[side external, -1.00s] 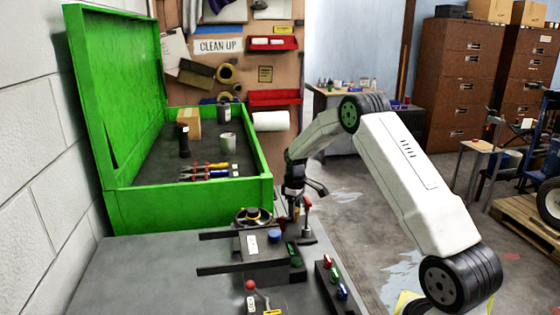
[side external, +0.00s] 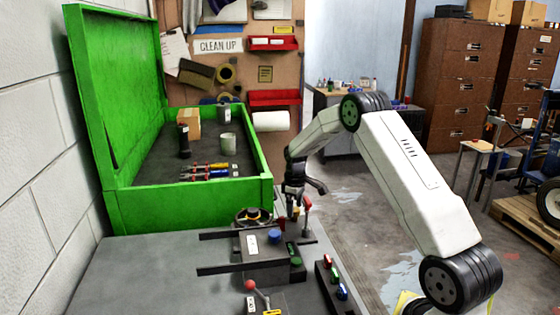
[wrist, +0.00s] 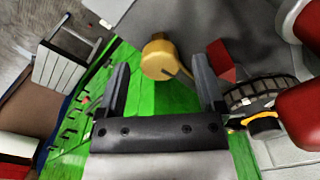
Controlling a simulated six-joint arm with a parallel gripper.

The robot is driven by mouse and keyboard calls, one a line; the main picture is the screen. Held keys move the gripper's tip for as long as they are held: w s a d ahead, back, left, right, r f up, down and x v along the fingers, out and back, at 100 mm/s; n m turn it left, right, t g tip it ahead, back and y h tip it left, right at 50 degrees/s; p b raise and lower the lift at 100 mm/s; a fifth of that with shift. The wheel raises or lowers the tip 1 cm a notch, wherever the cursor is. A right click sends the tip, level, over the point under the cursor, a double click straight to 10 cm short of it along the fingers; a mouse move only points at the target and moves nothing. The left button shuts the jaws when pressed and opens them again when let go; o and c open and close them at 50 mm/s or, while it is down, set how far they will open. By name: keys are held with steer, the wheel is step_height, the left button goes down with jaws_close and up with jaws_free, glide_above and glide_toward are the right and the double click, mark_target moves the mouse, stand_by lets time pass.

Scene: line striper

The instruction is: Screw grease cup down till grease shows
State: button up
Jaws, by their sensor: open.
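In the wrist view a brass-coloured cup (wrist: 158,56), which looks like the grease cup, lies ahead of my gripper (wrist: 160,78), between the lines of its two fingers. The fingers are spread and I see nothing gripped; whether the cup is between the tips or beyond them I cannot tell. In the side view my gripper (side external: 295,205) hangs above the far right part of the striper machine (side external: 262,270). The cup cannot be made out there, and no grease can be made out in either view.
A dark wheel with a yellow part (side external: 252,216) and a blue knob (side external: 275,237) are on the machine. Another red ball knob (side external: 250,285) is nearer. An open green toolbox (side external: 190,207) stands behind, on the left.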

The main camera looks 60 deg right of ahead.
mark_target(295, 209)
steer(key=shift+r, duration=3.6)
steer(key=shift+a, duration=0.1)
steer(key=shift+a, duration=0.2)
steer(key=shift+t+h, duration=0.3)
steer(key=shift+t, duration=0.6)
steer(key=s+a, duration=0.1)
steer(key=a, duration=0.5)
steer(key=s+a+r, duration=0.1)
steer(key=a, duration=0.4)
steer(key=s+a, duration=0.2)
steer(key=a, duration=0.4)
steer(key=shift+a+r, duration=0.2)
steer(key=shift+a, duration=0.15)
steer(key=s+a, duration=0.1)
steer(key=a, duration=0.1)
steer(key=s+a, duration=0.4)
steer(key=shift+s+f, duration=0.2)
steer(key=shift+f, duration=0.15)
steer(key=s+a+f+m, duration=0.1)
steer(key=s+a, duration=0.4)
steer(key=s, duration=0.3)
steer(key=shift+s+f+t, duration=0.2)
steer(key=shift+f+t, duration=0.15)
steer(key=shift+t, duration=0.05)
